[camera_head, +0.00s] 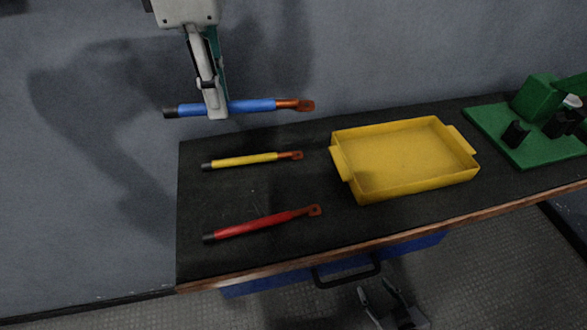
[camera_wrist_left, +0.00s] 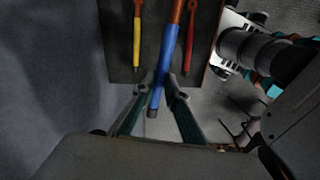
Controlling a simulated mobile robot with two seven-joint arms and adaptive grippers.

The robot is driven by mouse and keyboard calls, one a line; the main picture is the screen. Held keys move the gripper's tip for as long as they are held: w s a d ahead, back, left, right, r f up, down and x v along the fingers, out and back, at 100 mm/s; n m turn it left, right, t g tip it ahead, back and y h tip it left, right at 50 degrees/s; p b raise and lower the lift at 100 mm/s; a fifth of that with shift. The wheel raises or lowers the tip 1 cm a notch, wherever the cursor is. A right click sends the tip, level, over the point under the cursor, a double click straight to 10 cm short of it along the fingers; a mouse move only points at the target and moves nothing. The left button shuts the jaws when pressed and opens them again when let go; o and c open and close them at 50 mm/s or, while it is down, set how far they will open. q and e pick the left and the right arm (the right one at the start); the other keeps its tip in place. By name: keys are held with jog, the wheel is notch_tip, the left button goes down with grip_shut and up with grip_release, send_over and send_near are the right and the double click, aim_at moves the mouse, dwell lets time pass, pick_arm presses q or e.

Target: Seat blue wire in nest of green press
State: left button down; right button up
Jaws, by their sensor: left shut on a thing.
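The blue wire (camera_head: 250,106), with a copper lug at its right end and a black tip at its left, is held above the back left of the bench. My left gripper (camera_head: 216,112) is shut on its blue sleeve, left of the middle. In the left wrist view the blue wire (camera_wrist_left: 162,92) lies between the fingertips (camera_wrist_left: 160,85). The green press (camera_head: 530,145) stands at the far right, partly cut off by the picture edge; I cannot make out its nest clearly. My right gripper (camera_head: 385,295) is open and empty, low in front of the bench.
A yellow wire (camera_head: 245,160) and a red wire (camera_head: 262,224) lie on the dark bench top (camera_head: 300,240). A yellow tray (camera_head: 400,192), empty, stands between the wires and the press. A grey wall rises behind the bench. A drawer handle (camera_head: 347,275) sticks out below the front edge.

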aim_at(242, 193)
pick_arm(q)
jog(key=shift+d+r+n, duration=0.3)
jog(key=shift+r+n, duration=0.2)
jog(key=shift+r, duration=0.05)
jog(key=shift+s, duration=0.1)
jog(key=shift+f, duration=0.25)
notch_tip(242, 193, down, 19)
jog(key=shift+f+b, duration=0.1)
jog(key=shift+b, duration=0.7)
jog(key=shift+f, duration=0.2)
jog(key=c, duration=2)
grip_release()
jog(key=shift+c, duration=0.2)
